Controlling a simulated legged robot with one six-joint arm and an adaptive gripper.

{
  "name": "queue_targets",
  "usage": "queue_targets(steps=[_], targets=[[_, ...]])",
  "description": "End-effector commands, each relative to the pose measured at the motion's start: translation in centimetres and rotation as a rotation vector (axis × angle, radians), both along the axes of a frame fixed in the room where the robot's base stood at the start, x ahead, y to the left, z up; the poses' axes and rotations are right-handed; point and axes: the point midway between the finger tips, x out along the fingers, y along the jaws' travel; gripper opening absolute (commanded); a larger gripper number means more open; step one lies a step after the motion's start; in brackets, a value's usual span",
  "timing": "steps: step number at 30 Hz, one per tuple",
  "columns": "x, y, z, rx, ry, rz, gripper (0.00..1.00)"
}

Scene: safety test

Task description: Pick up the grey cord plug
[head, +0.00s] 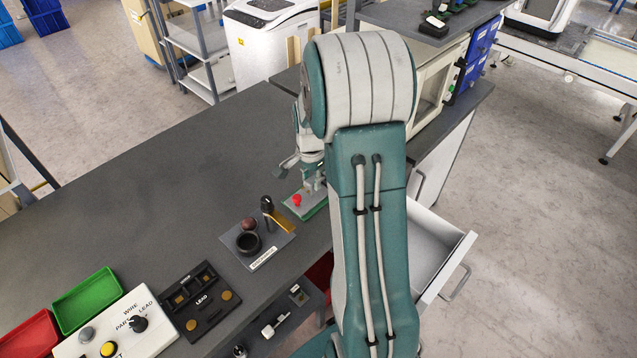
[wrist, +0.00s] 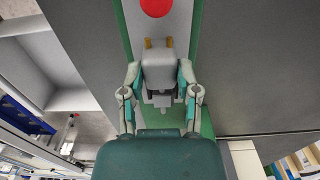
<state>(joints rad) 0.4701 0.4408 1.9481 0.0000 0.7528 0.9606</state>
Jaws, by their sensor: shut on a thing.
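The grey cord plug (wrist: 161,70) shows in the wrist view as a pale grey block with two brass prongs pointing toward the top of the picture. My gripper (wrist: 160,76) is shut on it, with one finger on each side. Behind the plug is a green board (wrist: 129,22) with a red button (wrist: 156,5). In the head view my gripper (head: 311,168) is low over the green board (head: 318,207) with its red button (head: 297,200), and my arm hides part of it. I cannot tell whether the plug touches the board.
Left of the green board is a grey plate (head: 272,252) with a black ring and an upright dark-knobbed part. Further left are a black LEAD panel (head: 201,319), a white control panel (head: 145,343) and a green tray (head: 92,312). An open drawer (head: 432,252) is at right. The rear bench (head: 150,185) is clear.

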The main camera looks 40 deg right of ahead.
Motion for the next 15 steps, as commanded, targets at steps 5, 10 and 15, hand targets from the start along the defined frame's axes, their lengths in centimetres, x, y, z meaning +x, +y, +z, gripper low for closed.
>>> queue_targets(steps=[5,10,15], targets=[[0.0,0.0,1.3,-0.001,-0.002,0.000,0.00],[0.0,0.0,2.5,-0.001,-0.002,0.000,0.00],[0.1,0.0,3.6,-0.001,-0.002,0.000,0.00]])
